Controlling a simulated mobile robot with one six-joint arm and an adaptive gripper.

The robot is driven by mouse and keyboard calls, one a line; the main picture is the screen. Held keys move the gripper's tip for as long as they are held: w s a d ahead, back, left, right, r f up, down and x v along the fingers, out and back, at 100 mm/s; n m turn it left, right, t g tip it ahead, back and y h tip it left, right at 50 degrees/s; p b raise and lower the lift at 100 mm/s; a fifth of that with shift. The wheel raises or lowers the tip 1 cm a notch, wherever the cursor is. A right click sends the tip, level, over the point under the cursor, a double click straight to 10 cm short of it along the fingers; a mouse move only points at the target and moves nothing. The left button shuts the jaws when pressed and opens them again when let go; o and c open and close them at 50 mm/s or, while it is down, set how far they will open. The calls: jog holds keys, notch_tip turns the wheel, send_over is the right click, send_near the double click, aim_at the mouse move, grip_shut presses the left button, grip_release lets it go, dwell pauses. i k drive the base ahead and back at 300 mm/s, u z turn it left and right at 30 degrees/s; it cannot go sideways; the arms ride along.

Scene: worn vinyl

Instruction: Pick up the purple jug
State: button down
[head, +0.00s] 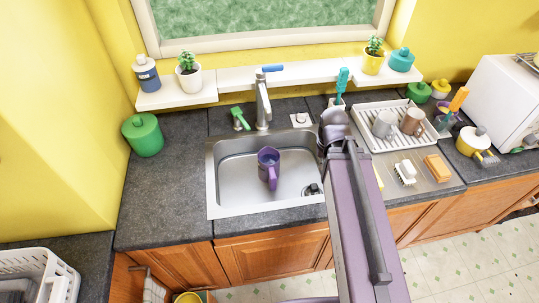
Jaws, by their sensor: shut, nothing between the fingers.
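The purple jug (269,164) stands in the basin of the steel sink (230,190), a little left of the drain, with its handle toward the front. My gripper (326,150) is at the end of my purple arm, over the sink's right edge beside the drying rack. It is to the right of the jug, apart from it, and looks shut and empty. My own arm partly hides the fingers.
The faucet (263,105) rises behind the basin, with a green brush (239,118) beside it. The drying rack (375,143) holds mugs at right. A sponge (437,167) and white brush (405,172) lie before it. The left counter (165,190) has free room.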

aim_at(268, 157)
jog(key=k, duration=1)
jog(key=u, duration=0.35)
jog(key=i, duration=0.7)
